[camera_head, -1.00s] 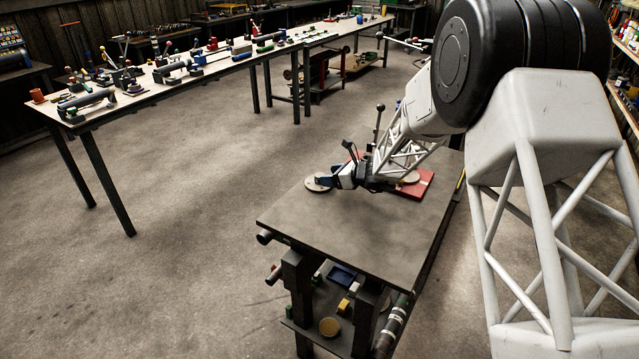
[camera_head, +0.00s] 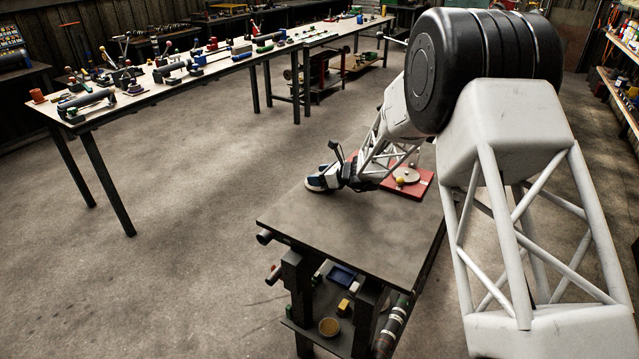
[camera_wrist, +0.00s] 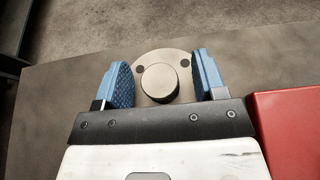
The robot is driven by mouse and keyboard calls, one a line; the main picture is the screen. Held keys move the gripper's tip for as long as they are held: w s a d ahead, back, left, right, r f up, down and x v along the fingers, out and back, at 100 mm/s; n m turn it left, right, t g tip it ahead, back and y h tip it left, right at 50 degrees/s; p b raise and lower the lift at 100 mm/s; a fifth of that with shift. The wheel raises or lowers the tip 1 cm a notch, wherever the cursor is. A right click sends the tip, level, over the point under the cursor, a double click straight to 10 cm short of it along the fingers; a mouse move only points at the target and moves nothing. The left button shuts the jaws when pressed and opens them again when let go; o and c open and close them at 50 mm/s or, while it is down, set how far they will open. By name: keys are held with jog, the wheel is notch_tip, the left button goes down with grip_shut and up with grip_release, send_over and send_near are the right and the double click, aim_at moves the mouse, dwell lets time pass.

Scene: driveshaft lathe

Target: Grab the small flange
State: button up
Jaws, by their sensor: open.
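The small flange (camera_wrist: 160,82) is a round grey-beige disc with a raised round hub and dark holes. In the wrist view it lies on the dark bench top between the two blue fingers of my gripper (camera_wrist: 161,83). The fingers are open, one on each side of the hub, with a gap visible on both sides. In the head view my gripper (camera_head: 325,180) is low at the bench's far left edge, over the flange (camera_head: 314,186), which is mostly hidden by it.
A red plate (camera_head: 421,188) with a disc and a yellow part lies right of my gripper; its red edge also shows in the wrist view (camera_wrist: 290,130). The near part of the bench (camera_head: 345,230) is clear. A long table (camera_head: 150,85) with many parts stands at the left.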

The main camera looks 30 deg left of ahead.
dwell(0.4)
grip_shut()
